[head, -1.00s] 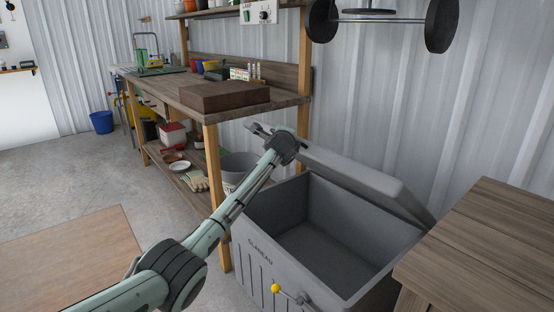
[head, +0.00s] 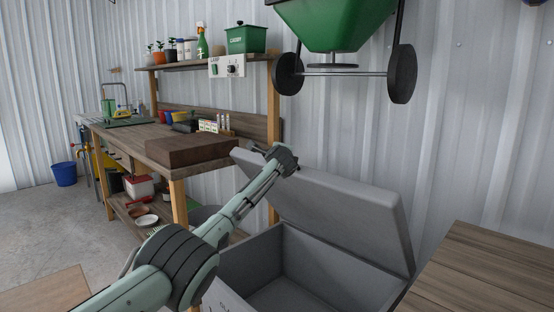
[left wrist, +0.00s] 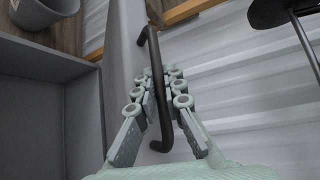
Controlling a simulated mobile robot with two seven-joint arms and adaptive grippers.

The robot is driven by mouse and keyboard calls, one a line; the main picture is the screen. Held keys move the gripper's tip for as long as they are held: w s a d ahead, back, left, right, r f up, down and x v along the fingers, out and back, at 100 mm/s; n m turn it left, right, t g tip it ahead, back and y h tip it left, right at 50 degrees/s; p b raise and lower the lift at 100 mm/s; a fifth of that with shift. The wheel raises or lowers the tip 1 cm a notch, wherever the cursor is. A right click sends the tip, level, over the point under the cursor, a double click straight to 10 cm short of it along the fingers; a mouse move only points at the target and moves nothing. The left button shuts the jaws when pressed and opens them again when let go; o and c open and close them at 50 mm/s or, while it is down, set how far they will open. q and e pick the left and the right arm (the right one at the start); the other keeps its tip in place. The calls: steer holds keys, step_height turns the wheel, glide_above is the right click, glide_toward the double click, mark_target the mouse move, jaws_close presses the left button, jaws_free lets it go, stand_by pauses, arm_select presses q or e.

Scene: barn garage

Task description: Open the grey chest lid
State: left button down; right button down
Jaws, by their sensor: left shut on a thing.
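The grey chest (head: 240,270) stands open in the head view, its inside partly visible and its front cut off at the bottom. The grey lid (head: 350,215) is tilted up steeply at the back of the chest, near the corrugated wall. My left gripper (head: 262,151) is at the lid's raised upper left edge. In the left wrist view, my left gripper (left wrist: 162,82) is shut on a dark bar handle (left wrist: 153,55) fixed to the lid (left wrist: 122,60). The chest's inside (left wrist: 35,110) shows at left there. My right gripper is not in view.
A wooden workbench (head: 130,134) with a brown block (head: 190,150) is left of the lid. A wooden table top (head: 485,270) stands close at right. A green wheeled spreader (head: 340,25) hangs on the wall above. A grey bucket (left wrist: 42,10) is near the chest.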

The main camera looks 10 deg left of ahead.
arm_select(q)
steer(key=c, duration=1.6)
jaws_free()
steer(key=shift+s, duration=0.1)
steer(key=v, duration=1.2)
